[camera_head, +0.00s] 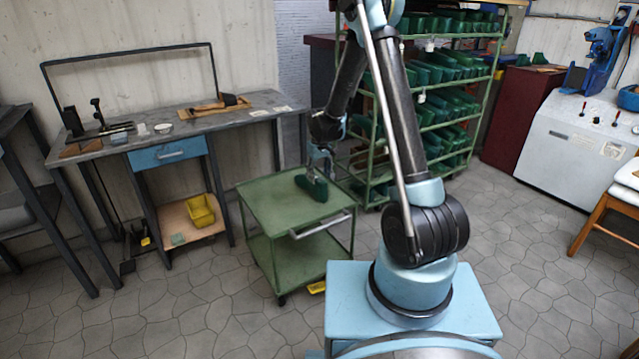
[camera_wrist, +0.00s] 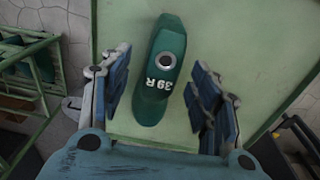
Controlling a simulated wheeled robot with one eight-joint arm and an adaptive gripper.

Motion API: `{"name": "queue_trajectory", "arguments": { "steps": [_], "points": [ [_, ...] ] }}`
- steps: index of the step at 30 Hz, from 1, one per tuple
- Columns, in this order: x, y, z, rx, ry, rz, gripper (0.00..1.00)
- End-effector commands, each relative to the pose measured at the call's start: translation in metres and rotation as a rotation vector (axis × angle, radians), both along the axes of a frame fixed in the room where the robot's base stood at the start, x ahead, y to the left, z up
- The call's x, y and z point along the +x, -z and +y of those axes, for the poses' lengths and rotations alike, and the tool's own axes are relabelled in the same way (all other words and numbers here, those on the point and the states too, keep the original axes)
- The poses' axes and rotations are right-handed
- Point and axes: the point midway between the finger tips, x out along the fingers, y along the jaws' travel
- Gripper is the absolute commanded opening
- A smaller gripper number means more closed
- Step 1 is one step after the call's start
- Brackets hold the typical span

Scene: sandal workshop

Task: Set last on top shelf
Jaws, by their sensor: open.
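A dark green shoe last (camera_head: 312,187) lies on the top of a green trolley (camera_head: 262,205). In the wrist view the last (camera_wrist: 150,103) is marked "39 R" and has a round metal-rimmed hole. My gripper (camera_head: 318,165) is just above the last. In the wrist view my gripper (camera_wrist: 160,95) is open, with one blue-padded finger on each side of the last and a gap to each. A green shelf rack (camera_head: 488,98) behind my arm holds many green lasts on several tiers. My arm hides part of the rack, including some of its top shelf.
A workbench (camera_head: 95,148) with tools and a blue drawer stands at the left, with a yellow bin (camera_head: 201,210) on its lower shelf. A dark red cabinet (camera_head: 518,115) and a white machine (camera_head: 570,150) stand right of the rack. The floor between trolley and machine is mostly clear.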

Motion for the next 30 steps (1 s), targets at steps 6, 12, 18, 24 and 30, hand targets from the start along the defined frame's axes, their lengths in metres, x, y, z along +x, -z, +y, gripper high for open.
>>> {"name": "queue_trajectory", "arguments": {
  "steps": [6,12,18,24,30],
  "points": [
    [-0.003,-0.034,0.000,0.000,0.000,0.000,0.56],
    [-0.004,-0.057,0.000,0.000,0.000,0.000,0.56],
    [-0.005,-0.069,-0.001,0.000,0.002,0.000,0.56],
    [-0.020,-0.096,-0.022,0.005,0.032,-0.007,0.56],
    [-0.052,-0.138,-0.058,0.013,0.088,-0.018,0.56]
  ]
}}
